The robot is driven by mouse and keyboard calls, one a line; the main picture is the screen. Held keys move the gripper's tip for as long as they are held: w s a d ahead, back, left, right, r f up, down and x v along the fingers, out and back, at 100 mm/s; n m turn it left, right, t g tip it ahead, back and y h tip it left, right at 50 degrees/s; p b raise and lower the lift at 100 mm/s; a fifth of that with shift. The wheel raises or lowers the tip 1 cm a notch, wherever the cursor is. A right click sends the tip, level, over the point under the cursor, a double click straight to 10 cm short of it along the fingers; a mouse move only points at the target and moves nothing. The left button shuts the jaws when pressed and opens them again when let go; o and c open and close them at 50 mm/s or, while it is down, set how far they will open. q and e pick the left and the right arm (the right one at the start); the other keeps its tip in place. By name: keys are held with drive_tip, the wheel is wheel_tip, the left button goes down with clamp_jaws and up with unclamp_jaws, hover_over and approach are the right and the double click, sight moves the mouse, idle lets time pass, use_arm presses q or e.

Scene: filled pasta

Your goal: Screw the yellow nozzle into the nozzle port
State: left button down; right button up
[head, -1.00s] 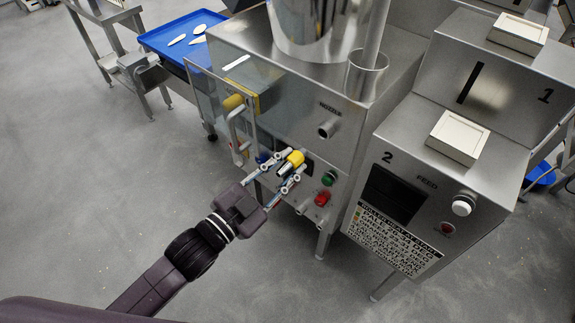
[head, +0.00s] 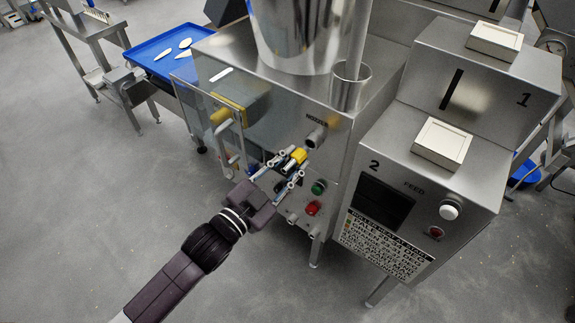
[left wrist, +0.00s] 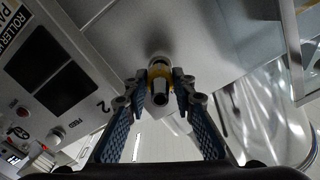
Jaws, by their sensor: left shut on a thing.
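The yellow nozzle (head: 297,156) is held between the fingertips of my left gripper (head: 287,165), which is shut on it. The nozzle port (head: 315,138), a short metal tube under the label "NOZZLE", sticks out of the machine front just up and right of the nozzle. In the left wrist view the nozzle (left wrist: 160,86) shows end-on between the blue fingers, with the port (left wrist: 159,59) right behind it. I cannot tell whether the two touch. My right gripper is not in view.
The feed unit (head: 400,200) stands to the right. A blue tray (head: 160,52) with several pale pieces is at the back left.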

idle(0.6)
use_arm(q)
drive_tip(key=shift+p, duration=0.75)
idle(0.9)
drive_tip(key=shift+x, duration=1.2)
drive_tip(key=shift+r, duration=0.1)
idle(0.9)
drive_tip(key=c, duration=1.5)
unclamp_jaws()
drive_tip(key=shift+w, duration=0.1)
drive_tip(key=shift+c, duration=0.2)
drive_tip(key=shift+o, duration=0.4)
drive_tip(key=shift+o, duration=0.8)
